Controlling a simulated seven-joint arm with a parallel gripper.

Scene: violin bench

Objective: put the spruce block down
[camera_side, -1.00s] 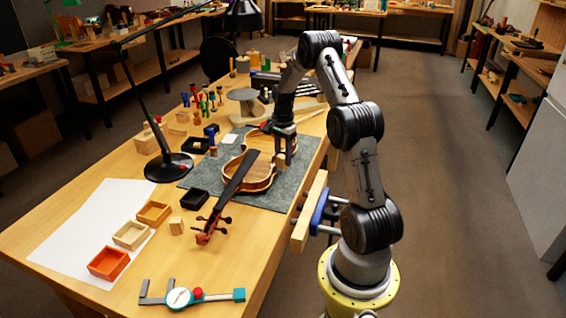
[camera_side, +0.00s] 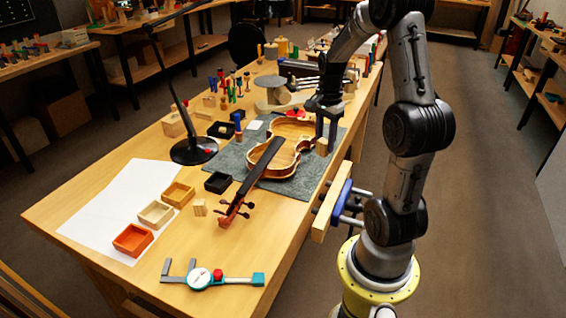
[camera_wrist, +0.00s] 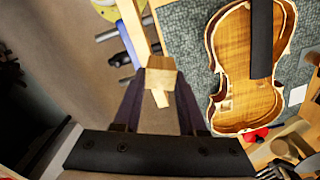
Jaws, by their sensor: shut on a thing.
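The spruce block (camera_side: 322,147), small and pale, is held between the fingertips of my gripper (camera_side: 326,134), just right of the violin body. In the wrist view the block (camera_wrist: 161,78) sits between the two dark fingers of my gripper (camera_wrist: 160,90), which is shut on it. Below it in the side view are the grey mat's right part and the bench edge. I cannot tell how high it hangs. The open violin body (camera_side: 292,140) lies on the grey mat (camera_side: 240,160), and also shows right of the block in the wrist view (camera_wrist: 228,70).
A vise (camera_side: 330,203) juts from the bench's right edge. Orange (camera_side: 133,240) and wooden trays stand on white paper at the front left, near another pale block (camera_side: 200,208). A caliper (camera_side: 212,279) lies in front. A lamp base (camera_side: 194,151) stands left of the mat.

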